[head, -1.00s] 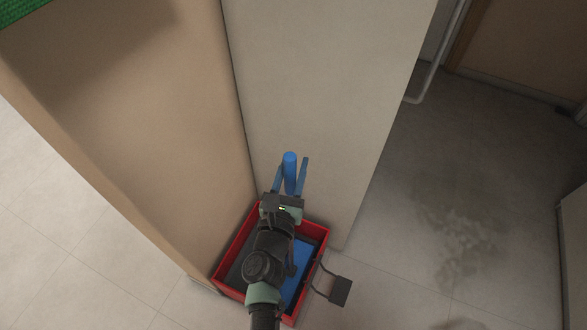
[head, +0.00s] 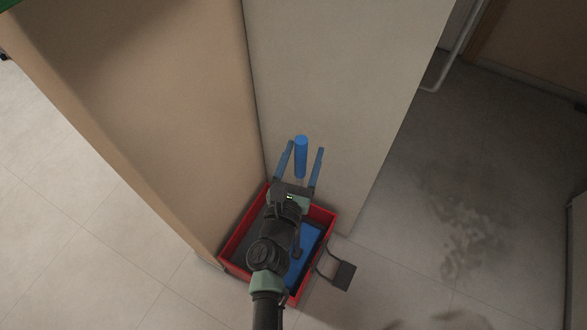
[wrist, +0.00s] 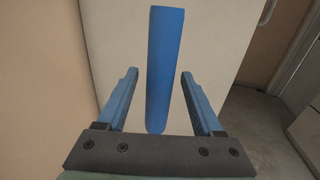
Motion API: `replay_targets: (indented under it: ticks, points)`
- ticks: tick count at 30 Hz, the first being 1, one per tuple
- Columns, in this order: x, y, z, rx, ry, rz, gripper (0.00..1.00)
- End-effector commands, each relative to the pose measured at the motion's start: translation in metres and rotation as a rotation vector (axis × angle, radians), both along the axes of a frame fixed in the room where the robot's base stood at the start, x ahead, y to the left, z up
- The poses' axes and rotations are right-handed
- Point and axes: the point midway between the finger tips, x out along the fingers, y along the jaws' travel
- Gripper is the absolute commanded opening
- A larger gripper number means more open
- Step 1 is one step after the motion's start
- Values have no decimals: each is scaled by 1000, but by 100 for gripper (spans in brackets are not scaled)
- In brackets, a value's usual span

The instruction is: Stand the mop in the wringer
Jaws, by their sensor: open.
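The blue mop handle (head: 301,150) rises upright in front of the wall corner. In the wrist view the handle (wrist: 164,60) stands between the two blue fingers with a gap on each side. My gripper (head: 304,150) is open around the handle's upper part, not visibly touching it. The red bucket (head: 233,240) with the wringer sits on the floor below my arm. A blue mop head or panel (head: 304,262) shows inside it; I cannot tell which. My arm hides part of the bucket and the lower handle.
A tan wall (head: 150,110) and a pale wall (head: 335,90) meet close behind the bucket. A dark pedal (head: 343,276) sticks out at the bucket's right. A wet stain (head: 460,220) marks the open floor on the right.

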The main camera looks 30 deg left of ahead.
Motion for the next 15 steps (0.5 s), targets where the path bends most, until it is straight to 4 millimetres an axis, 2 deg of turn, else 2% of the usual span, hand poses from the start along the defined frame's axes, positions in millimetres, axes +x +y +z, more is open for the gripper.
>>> replay_targets:
  ticks: [9, 15]
  points:
    - [-65, -11, -2, -1, 4, 0, 68]
    - [-92, -16, -2, 1, 2, 0, 68]
